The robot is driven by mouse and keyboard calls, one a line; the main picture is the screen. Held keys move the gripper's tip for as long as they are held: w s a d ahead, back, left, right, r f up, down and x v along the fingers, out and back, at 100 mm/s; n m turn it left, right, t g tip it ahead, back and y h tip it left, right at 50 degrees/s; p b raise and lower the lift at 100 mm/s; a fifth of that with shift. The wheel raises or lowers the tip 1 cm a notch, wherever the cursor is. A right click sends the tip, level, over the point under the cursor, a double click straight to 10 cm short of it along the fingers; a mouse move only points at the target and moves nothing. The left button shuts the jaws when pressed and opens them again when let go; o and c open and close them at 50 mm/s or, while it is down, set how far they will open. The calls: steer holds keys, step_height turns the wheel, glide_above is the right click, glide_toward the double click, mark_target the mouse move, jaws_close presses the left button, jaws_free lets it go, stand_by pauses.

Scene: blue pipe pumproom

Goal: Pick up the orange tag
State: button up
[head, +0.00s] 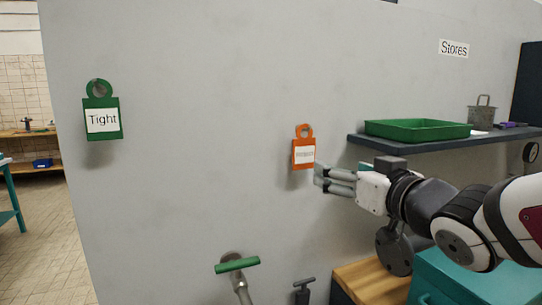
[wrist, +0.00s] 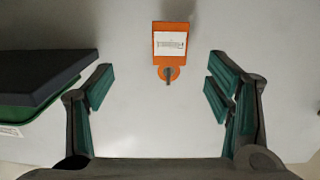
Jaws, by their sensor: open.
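The orange tag (head: 303,152) hangs on the grey wall in the head view, with a ring at its top and a white label too small to read. My gripper (head: 322,178) is open and empty, just right of the tag and slightly lower in the head view. In the wrist view the tag (wrist: 170,45) appears upside down beyond the fingertips, between the two fingers of my gripper (wrist: 160,82). A peg shows through its ring. The fingers do not touch the tag.
A green tag (head: 102,118) reading "Tight" hangs at left. A dark shelf (head: 385,146) with a green tray (head: 418,122) juts out right of the orange tag. Below are a green-handled valve (head: 237,264) and a teal box (head: 470,285). The wall between the tags is clear.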

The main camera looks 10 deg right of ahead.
steer(key=y, duration=0.1)
steer(key=p, duration=0.2)
glide_toward(305, 149)
steer(key=shift+t, duration=0.3)
steer(key=w, duration=0.2)
steer(key=w+f, duration=0.1)
steer(key=w, duration=0.1)
steer(key=shift+a+f, duration=0.1)
steer(key=shift+a, duration=0.25)
steer(key=shift+w+a+r+p, duration=0.15)
steer(key=shift+w+a, duration=0.1)
steer(key=shift+w, duration=0.75)
steer(key=shift+w+a+p, duration=0.1)
steer(key=shift+w+a, duration=0.1)
steer(key=shift+w, duration=0.8)
steer(key=shift+w+a+r+p, duration=0.15)
steer(key=shift+w+a, duration=0.1)
steer(key=shift+w, duration=0.75)
steer(key=c, duration=1.1)
